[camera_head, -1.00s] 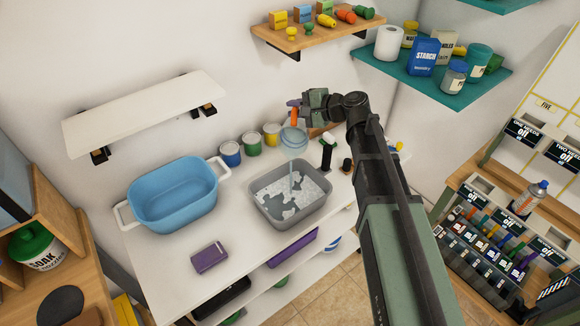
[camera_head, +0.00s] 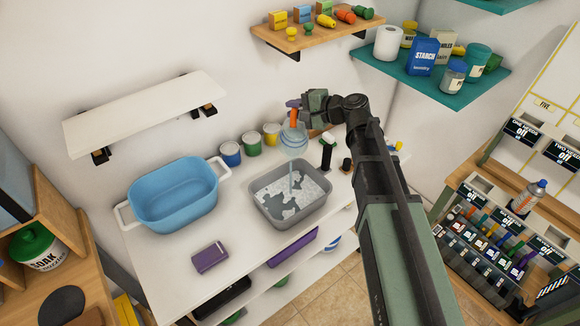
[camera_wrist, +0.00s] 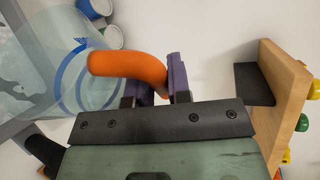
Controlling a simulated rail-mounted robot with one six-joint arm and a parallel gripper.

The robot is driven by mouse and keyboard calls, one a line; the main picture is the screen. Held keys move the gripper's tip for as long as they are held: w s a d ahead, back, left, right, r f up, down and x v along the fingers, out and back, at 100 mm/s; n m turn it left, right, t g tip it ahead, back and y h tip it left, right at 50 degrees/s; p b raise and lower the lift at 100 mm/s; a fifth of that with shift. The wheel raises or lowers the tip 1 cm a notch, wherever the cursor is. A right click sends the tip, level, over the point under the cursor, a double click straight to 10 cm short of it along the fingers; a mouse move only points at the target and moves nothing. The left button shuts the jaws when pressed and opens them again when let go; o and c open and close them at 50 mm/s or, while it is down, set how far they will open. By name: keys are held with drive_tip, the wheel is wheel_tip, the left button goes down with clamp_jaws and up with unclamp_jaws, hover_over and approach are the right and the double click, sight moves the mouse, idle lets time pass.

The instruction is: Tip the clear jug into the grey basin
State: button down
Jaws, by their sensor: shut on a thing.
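The clear jug (camera_head: 293,141) hangs tilted above the back of the grey basin (camera_head: 268,208), and a thin stream falls from it into the basin. A pale, foamy-looking layer with grey patches covers the basin's floor. My gripper (camera_head: 294,105) is shut on the jug's orange handle. In the wrist view the jug (camera_wrist: 90,75) lies left of my gripper (camera_wrist: 155,80), with blue bands around its clear wall. The orange handle (camera_wrist: 125,66) runs between the purple fingers. Part of the basin shows through the jug there.
A blue tub (camera_head: 172,195) stands left of the basin on the white table, with a purple block (camera_head: 210,255) in front. Several paint cans (camera_head: 252,144) line the back wall. A dark upright bottle (camera_head: 327,155) stands right of the jug. A wooden shelf (camera_head: 318,38) hangs above.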

sight(296, 112)
drive_tip(key=shift+s+a+r+n+t+y, duration=0.1)
drive_tip(key=shift+s+r+n+t, duration=0.15)
drive_tip(key=shift+s, duration=0.3)
drive_tip(key=shift+s+a+r+n+t+y, duration=0.15)
drive_tip(key=shift+s+r+n, duration=0.2)
drive_tip(key=shift+s, duration=0.2)
drive_tip(key=shift+s+d+r+n+t+y, duration=0.1)
drive_tip(key=shift+s+r+n+t, duration=0.15)
drive_tip(key=shift+s, duration=0.3)
idle(1.1)
